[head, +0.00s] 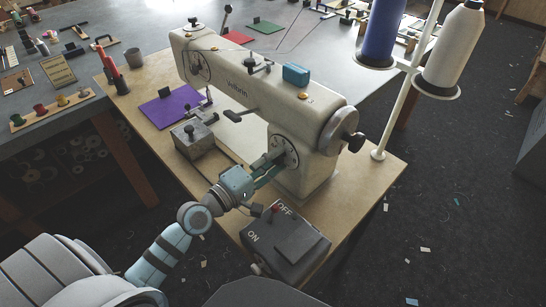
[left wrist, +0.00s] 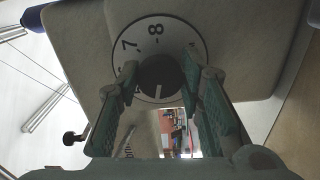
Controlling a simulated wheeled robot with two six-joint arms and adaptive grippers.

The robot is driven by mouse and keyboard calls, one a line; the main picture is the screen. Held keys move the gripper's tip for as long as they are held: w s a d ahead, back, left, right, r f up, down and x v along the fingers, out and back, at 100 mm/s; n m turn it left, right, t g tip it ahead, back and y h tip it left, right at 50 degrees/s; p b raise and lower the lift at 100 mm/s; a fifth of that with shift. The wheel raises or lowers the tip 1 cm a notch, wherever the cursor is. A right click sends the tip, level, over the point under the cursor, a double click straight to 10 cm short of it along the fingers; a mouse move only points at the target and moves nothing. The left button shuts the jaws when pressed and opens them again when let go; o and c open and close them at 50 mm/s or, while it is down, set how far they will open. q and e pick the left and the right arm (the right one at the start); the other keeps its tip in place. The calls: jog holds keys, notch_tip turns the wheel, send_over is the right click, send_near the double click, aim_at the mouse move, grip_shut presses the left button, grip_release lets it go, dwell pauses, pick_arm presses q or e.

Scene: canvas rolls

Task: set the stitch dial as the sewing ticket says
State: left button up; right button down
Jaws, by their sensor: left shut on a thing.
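The stitch dial (head: 291,153) is a round white face with dark marks on the near side of the cream sewing machine's pillar (head: 300,182). In the left wrist view the dial face (left wrist: 192,38) shows the numbers 7 and 8 near its top. Its dark round knob (left wrist: 160,76) has a pale line in its lower part. My left gripper (head: 270,165) is shut on this knob, one finger on each side. The fingers hide part of the dial's numbers. A tan card with writing (head: 58,70) stands on the grey table at left; its words are too small to read.
A dark ON/OFF switch box (head: 288,244) sits just below my left gripper. A grey metal block (head: 194,137) and purple cloth (head: 170,105) lie left of the pillar. Thread cones (head: 453,50) stand at right. A handwheel (head: 345,127) projects from the machine's right end.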

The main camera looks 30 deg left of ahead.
pick_arm(q)
jog(key=shift+n+p, duration=0.3)
jog(key=shift+n, duration=0.9)
jog(key=o, duration=1.1)
jog(key=shift+o, duration=0.2)
